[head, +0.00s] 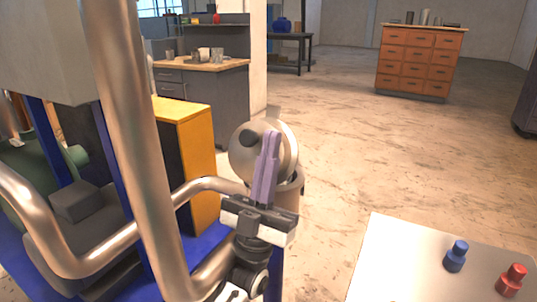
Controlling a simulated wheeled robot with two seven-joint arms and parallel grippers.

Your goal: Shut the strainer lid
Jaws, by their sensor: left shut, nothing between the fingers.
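The strainer (292,195) is a round, greyish-beige metal pot, partly hidden behind my left gripper. Its round metal lid (241,162) stands raised and tilted up above the strainer body, with a dark knob (249,138) on its face. My left gripper (271,136) has purple fingers pointing up; they are shut and empty. In the picture the fingers overlap the right part of the lid; I cannot tell whether they touch it. My right gripper is not in view.
Thick metal pipes (140,150) cross the left side, close to my left arm. A yellow-sided cabinet (200,150) stands left of the strainer. A pale table (400,260) with a blue valve-like piece (456,256) and a red one (511,280) is at lower right. Open floor lies behind.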

